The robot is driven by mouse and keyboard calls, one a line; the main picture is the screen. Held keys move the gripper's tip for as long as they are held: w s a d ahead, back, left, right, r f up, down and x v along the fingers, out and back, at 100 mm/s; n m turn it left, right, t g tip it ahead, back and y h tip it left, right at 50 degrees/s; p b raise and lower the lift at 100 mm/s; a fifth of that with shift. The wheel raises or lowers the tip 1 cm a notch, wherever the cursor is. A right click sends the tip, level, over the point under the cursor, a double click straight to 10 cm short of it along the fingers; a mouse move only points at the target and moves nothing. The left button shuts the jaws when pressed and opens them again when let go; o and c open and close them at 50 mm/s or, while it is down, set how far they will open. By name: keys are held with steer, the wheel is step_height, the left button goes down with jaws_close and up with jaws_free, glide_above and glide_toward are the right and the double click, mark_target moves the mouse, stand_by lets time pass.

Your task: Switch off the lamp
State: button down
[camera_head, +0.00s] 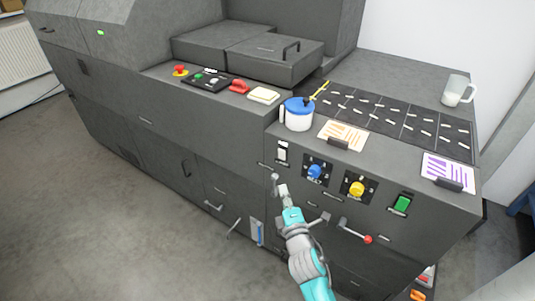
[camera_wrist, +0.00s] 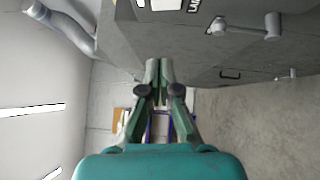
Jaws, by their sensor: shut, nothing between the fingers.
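A pale switch (camera_head: 282,153) sits in a light plate at the left end of the front control panel. In the wrist view a white plate (camera_wrist: 160,5) at the top edge bears a label (camera_wrist: 194,5) that reads "LA" and part of another letter; the picture edge cuts it off. My gripper (camera_head: 282,188) is below the switch, apart from it, in front of the panel. Its fingers (camera_wrist: 159,66) are together and empty in the wrist view. No lamp itself can be made out, and I cannot tell the switch's position.
A blue knob (camera_head: 315,171), a yellow knob (camera_head: 357,188) and a green switch (camera_head: 402,204) lie right of the pale switch. A grey lever (camera_wrist: 245,27) juts out near my gripper. Left floor is clear.

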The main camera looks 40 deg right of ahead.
steer(key=shift+w, duration=0.15)
steer(key=shift+w, duration=0.1)
glide_toward(279, 151)
steer(key=w, duration=0.5)
steer(key=shift+w+d+r, duration=0.1)
steer(key=shift+w+d, duration=0.05)
steer(key=shift+d, duration=0.5)
steer(key=shift+w+d+r, duration=0.1)
steer(key=shift+w+d, duration=0.05)
steer(key=shift+d, duration=0.5)
steer(key=shift+d, duration=0.15)
steer(key=shift+w, duration=0.1)
